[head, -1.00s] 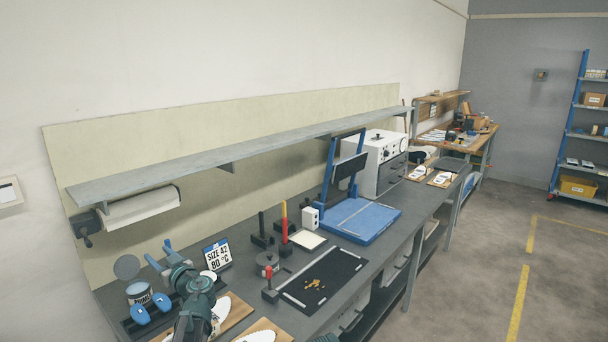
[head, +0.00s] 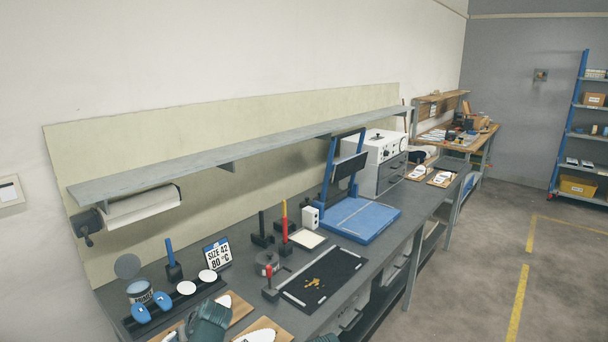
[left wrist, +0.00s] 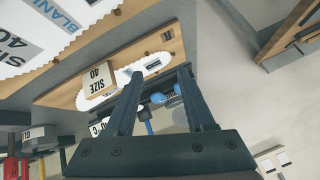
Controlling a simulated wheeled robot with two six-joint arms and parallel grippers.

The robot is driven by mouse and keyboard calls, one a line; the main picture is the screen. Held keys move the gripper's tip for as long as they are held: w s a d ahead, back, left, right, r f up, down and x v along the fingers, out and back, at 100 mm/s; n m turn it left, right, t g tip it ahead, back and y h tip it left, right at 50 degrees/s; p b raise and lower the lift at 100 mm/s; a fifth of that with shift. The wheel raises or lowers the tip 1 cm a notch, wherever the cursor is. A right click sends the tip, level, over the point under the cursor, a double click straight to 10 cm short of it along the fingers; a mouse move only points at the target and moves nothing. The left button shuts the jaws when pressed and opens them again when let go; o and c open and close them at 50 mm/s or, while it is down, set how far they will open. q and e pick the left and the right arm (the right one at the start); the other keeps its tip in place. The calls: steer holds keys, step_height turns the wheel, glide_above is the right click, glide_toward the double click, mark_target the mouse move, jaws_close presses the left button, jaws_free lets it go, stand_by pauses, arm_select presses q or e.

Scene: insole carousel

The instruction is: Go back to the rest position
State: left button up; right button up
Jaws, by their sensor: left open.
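My left arm shows at the bottom of the head view as a dark green link over the wooden boards; the fingers cannot be made out there. In the left wrist view my left gripper (left wrist: 160,76) is open, with two dark fingers apart and nothing held between them. Behind the fingers lie a wooden board (left wrist: 70,97) with a white insole shape and a "SIZE 40" block (left wrist: 100,82). Blue pieces (left wrist: 165,97) show in the gap, farther away. My right gripper is not in view.
The grey bench carries a blue-handled tool (head: 170,254) upright in a black holder, a "SIZE 42 80 °C" sign (head: 217,254), a tin (head: 139,292), a black mat (head: 322,281) and a blue press (head: 358,221). A long shelf (head: 240,152) hangs above. Open floor lies right.

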arm_select(q)
steer(key=s+d+f+m+g+h, duration=0.1)
steer(key=s+d+m+h, duration=0.1)
steer(key=s+d, duration=0.1)
steer(key=s+d+f+m+g+h, duration=0.1)
steer(key=s+d+f+h, duration=0.1)
steer(key=d, duration=0.4)
steer(key=s+d+f+m+g+h, duration=0.1)
steer(key=s+d+f+m+h, duration=0.1)
steer(key=s+d, duration=0.2)
steer(key=shift+s+d+m, duration=0.2)
steer(key=shift+s+m, duration=0.1)
steer(key=shift+s, duration=0.15)
steer(key=s+d+f+m+b, duration=0.1)
steer(key=s+d+m, duration=0.1)
steer(key=d, duration=0.4)
steer(key=s+d+f+m+g+b, duration=0.1)
steer(key=s+d+f+m+b, duration=0.1)
steer(key=s+d, duration=0.2)
steer(key=shift+s+d+f, duration=0.25)
steer(key=shift+d+f, duration=0.05)
steer(key=shift+d, duration=0.75)
